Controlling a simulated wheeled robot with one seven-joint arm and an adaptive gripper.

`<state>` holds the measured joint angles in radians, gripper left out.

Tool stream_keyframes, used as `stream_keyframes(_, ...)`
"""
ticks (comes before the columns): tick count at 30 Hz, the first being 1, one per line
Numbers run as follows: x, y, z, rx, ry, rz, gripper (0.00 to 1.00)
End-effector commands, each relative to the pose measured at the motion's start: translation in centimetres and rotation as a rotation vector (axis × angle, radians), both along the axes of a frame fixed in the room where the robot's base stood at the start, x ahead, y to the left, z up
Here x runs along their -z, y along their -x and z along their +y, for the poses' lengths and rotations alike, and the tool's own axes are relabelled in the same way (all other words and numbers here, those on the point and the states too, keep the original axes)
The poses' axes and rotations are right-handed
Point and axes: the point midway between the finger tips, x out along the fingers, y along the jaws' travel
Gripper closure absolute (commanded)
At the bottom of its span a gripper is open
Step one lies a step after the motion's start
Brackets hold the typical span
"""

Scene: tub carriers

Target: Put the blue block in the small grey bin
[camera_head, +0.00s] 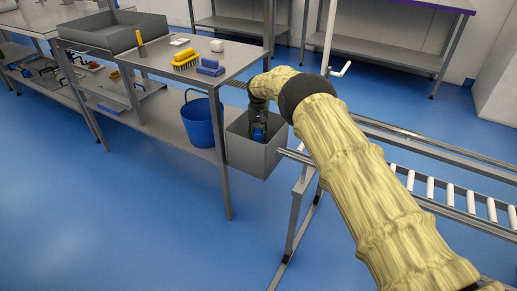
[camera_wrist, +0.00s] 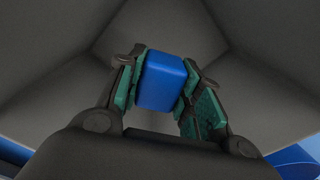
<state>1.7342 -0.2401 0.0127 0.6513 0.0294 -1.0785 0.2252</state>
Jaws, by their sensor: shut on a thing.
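The blue block (camera_wrist: 162,82) is held between the two green-padded fingers of my gripper (camera_wrist: 160,88) in the wrist view. The grey walls of the small grey bin (camera_wrist: 60,70) surround the gripper and block there. In the head view my arm reaches down into the grey bin (camera_head: 268,158), which stands at the right end of the metal table. My gripper (camera_head: 258,132) is inside its opening, with a bit of blue showing at the fingers. The gap between the block and the bin floor cannot be told.
The metal table (camera_head: 225,52) carries a yellow brush (camera_head: 186,59), a blue brush (camera_head: 210,67) and a large grey tub (camera_head: 115,33). A blue bucket (camera_head: 201,122) stands on its lower shelf, left of the bin. A roller conveyor (camera_head: 450,195) lies right. The front floor is clear.

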Motion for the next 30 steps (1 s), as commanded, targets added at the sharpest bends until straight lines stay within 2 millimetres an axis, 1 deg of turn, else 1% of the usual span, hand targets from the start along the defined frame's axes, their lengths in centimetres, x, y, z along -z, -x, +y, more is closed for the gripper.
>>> stream_keyframes(30, 4.0, 0.0, 0.0, 0.0, 0.0, 0.0, 0.89)
